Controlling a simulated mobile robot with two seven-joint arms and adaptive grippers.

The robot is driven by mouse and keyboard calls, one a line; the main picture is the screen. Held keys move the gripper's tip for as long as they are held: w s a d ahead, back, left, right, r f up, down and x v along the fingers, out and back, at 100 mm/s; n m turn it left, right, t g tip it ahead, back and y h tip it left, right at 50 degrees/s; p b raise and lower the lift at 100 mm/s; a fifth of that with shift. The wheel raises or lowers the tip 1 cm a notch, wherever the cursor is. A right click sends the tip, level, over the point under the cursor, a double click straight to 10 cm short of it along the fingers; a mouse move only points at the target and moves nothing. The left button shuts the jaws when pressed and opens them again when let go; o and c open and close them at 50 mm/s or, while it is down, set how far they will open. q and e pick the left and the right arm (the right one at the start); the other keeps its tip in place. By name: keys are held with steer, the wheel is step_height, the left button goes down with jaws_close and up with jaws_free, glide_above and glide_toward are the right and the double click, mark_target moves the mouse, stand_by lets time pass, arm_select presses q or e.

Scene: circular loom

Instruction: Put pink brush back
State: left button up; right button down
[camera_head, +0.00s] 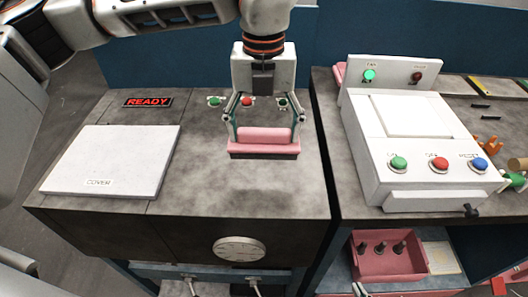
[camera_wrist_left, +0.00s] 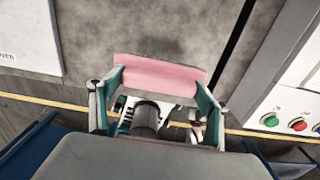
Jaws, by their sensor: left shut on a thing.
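The pink brush (camera_head: 264,136) has a pink bar-shaped grip, a wider pink body and a dark underside. My left gripper (camera_head: 262,127) points down, its two fingers closed on either end of the grip. The brush is over the grey worktop, and I cannot tell if its underside touches it. In the left wrist view the brush (camera_wrist_left: 160,72) spans between the fingertips of the left gripper (camera_wrist_left: 159,84). My right gripper is not in view.
A white cover panel (camera_head: 110,158) lies left on the worktop (camera_head: 220,195). A white machine (camera_head: 425,165) with coloured buttons stands right, across a gap. A pink tray (camera_head: 385,268) with dark pegs sits on the lower shelf. Small buttons (camera_head: 215,100) are behind the gripper.

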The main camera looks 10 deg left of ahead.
mark_target(264, 153)
arm_select(q)
steer(key=shift+f, duration=3.2)
steer(key=o, duration=1.4)
steer(key=shift+f, duration=0.15)
steer(key=shift+c, duration=0.2)
step_height(264, 153, up, 12)
steer(key=shift+r, duration=0.2)
